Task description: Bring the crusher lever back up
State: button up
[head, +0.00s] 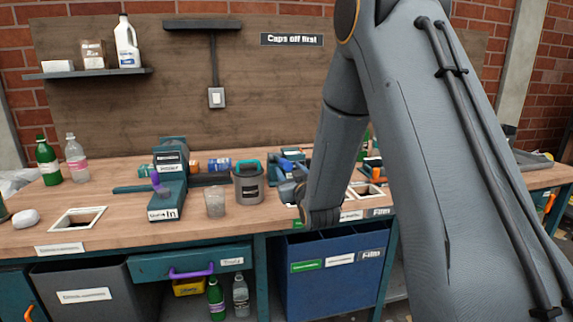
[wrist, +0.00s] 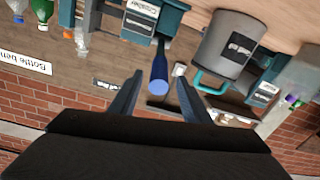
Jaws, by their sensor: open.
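In the wrist view the crusher (wrist: 150,22) is a teal body with a white label, at the top centre. A blue round-ended bar (wrist: 158,75), which looks like its lever, extends from it towards my gripper. My gripper (wrist: 160,82) is open, one finger on each side of the blue bar's end. Whether either finger touches it I cannot tell. In the head view my arm hides much of this spot, and the fingers are not clear.
A grey bucket with a teal handle (head: 248,186) stands close beside the crusher. A teal machine with a purple knob (head: 170,190) and a clear cup (head: 215,204) are further left. A blue bin (head: 335,285) sits below the bench. Bare bench top (head: 105,190) shows at left.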

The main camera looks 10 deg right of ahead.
aim_at(281, 161)
jog(key=shift+w, duration=2.3)
grip_shut()
